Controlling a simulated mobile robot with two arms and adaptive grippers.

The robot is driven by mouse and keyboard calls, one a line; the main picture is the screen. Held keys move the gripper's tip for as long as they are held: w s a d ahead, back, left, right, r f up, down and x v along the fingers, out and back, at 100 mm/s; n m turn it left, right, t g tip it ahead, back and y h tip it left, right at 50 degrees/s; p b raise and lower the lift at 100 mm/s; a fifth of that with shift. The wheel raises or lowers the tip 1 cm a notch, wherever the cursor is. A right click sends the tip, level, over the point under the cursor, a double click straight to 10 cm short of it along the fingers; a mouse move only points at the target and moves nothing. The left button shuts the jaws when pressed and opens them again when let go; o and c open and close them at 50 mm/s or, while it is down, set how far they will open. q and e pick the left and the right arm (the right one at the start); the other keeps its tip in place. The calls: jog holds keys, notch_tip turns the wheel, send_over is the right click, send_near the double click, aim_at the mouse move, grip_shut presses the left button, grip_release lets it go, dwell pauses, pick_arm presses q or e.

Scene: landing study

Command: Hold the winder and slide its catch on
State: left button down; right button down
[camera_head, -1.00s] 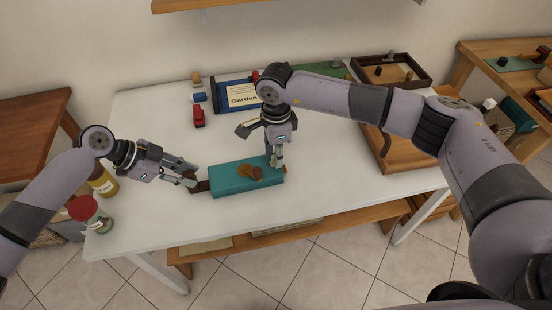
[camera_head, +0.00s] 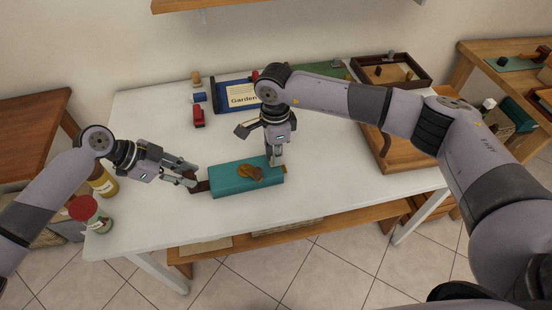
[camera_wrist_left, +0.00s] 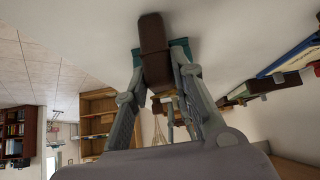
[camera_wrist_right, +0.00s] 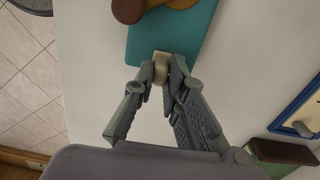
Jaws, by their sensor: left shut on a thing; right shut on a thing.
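The winder is a teal block (camera_head: 232,184) lying on the white table, with a dark brown handle (camera_wrist_left: 152,48) at its left end. A brown and mustard piece (camera_head: 248,175) sits on its top. My left gripper (camera_head: 192,181) is shut on the brown handle. My right gripper (camera_head: 276,162) points down at the block's right end. In the right wrist view it is shut on a small cream knob (camera_wrist_right: 161,66) at the edge of the teal block. The fingers partly hide the knob, and I cannot tell how it joins the block.
Two jars, yellow (camera_head: 103,182) and red-lidded (camera_head: 90,213), stand at the table's left edge. The table's front is clear.

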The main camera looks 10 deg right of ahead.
aim_at(268, 166)
jog(key=shift+a, duration=1.1)
jog(key=c, duration=1.5)
grip_release()
jog(key=shift+c, duration=0.2)
jog(key=shift+d, duration=0.1)
notch_tip(268, 166, up, 12)
